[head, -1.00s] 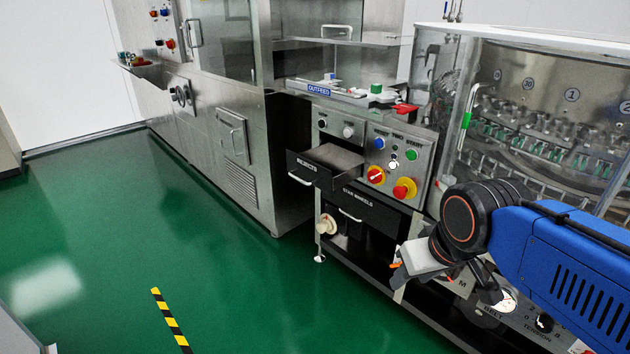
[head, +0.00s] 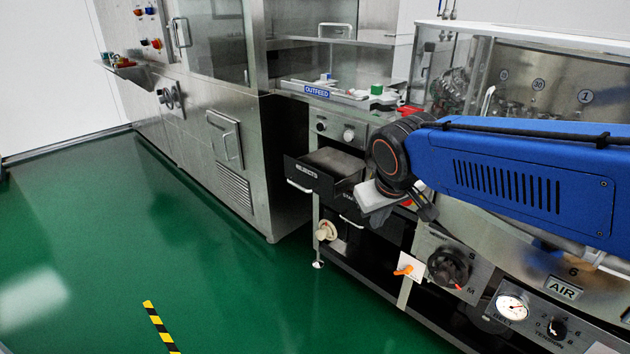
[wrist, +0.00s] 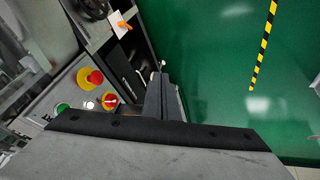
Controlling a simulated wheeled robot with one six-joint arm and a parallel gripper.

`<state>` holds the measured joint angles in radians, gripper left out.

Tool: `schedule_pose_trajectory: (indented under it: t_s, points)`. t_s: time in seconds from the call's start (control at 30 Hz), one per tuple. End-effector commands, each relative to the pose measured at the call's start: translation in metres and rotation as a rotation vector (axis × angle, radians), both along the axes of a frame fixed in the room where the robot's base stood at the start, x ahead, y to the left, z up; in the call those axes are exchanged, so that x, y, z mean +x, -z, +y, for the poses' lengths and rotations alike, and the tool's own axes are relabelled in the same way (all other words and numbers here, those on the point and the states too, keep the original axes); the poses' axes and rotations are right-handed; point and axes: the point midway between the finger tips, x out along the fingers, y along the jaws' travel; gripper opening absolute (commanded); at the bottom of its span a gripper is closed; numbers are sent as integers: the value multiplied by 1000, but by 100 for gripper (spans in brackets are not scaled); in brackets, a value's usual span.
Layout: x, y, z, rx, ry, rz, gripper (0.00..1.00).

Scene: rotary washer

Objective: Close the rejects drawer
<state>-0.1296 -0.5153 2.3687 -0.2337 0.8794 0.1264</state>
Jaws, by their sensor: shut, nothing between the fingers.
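The rejects drawer (head: 307,173) is black with a pale handle and a label. It stands pulled out from the machine front in the head view, its open top showing. My gripper (head: 374,198) is just right of the drawer in the picture, in front of the panel. In the wrist view my gripper (wrist: 162,80) has its dark fingers together, with nothing between them. Whether it touches the drawer cannot be told. In the wrist view I cannot make out the rejects drawer clearly; my gripper covers part of the machine front.
The star wheels drawer front (head: 344,207) is below, partly hidden by my arm. Red and yellow buttons (wrist: 91,78) are beside my gripper in the wrist view. An orange handle (head: 404,270) is lower right. The green floor (head: 210,290) left of the machine is clear.

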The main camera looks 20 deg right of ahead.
Motion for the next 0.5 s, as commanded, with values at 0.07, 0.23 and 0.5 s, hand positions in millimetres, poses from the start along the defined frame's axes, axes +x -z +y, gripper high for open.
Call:
schedule_pose_trajectory:
  t_s: [0.07,0.23,0.5]
  points:
    - [28,-4,6,-31,-24,-3,0]
    - [85,-11,23,-95,-71,-24,0]
    - [176,-10,65,-187,-160,-67,0]
